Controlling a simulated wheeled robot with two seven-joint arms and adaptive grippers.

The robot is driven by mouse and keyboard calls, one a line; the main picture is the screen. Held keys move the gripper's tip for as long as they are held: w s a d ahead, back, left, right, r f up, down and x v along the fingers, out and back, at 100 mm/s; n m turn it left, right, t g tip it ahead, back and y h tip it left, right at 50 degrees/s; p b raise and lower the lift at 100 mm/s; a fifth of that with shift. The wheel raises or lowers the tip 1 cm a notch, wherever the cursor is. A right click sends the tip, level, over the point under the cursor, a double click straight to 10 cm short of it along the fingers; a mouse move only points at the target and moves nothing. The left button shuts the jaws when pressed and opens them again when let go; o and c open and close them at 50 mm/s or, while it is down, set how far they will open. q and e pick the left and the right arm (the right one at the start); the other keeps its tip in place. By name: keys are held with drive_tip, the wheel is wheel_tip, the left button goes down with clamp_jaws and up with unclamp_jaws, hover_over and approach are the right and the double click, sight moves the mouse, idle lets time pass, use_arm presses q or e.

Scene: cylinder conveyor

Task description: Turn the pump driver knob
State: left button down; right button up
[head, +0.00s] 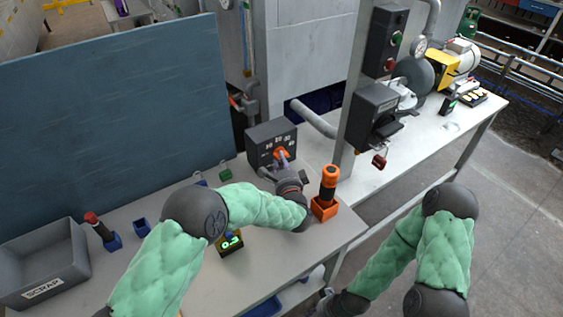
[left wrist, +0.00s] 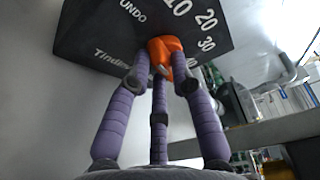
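The pump driver is a dark grey box (head: 258,139) with white markings at the back of the near bench. Its orange knob (head: 282,153) is on the front face. In the left wrist view the knob (left wrist: 166,52) sits among white numbers, with "UNDO" on the box (left wrist: 92,38). My left gripper (head: 283,163) is at the knob. Its purple fingers (left wrist: 161,82) converge around the knob's sides and look closed on it; exact contact is partly hidden. My right arm hangs at lower right; its gripper (head: 326,299) is low at the bottom edge, its fingers unclear.
An orange holder with an orange-topped tool (head: 327,195) stands right of my left wrist. A small display (head: 230,243) lies below my left forearm. A grey SCRAP bin (head: 42,262) is at left. A grey post (head: 352,95) rises right of the box.

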use_arm(q)
drive_tip(key=shift+r+m, duration=0.1)
drive_tip(key=shift+m, duration=0.2)
drive_tip(key=shift+r+m+g+p, duration=0.25)
drive_tip(key=shift+m+g+p, duration=0.35)
drive_tip(key=shift+m, duration=0.5)
drive_tip(key=shift+d+r+m+g+y+p, duration=0.15)
drive_tip(key=shift+m+g+y+p, duration=0.15)
drive_tip(key=shift+m+g+p, duration=0.8)
drive_tip(key=shift+m+t, duration=0.3)
drive_tip(key=shift+t, duration=0.1)
drive_tip(key=c, duration=1.1)
unclamp_jaws()
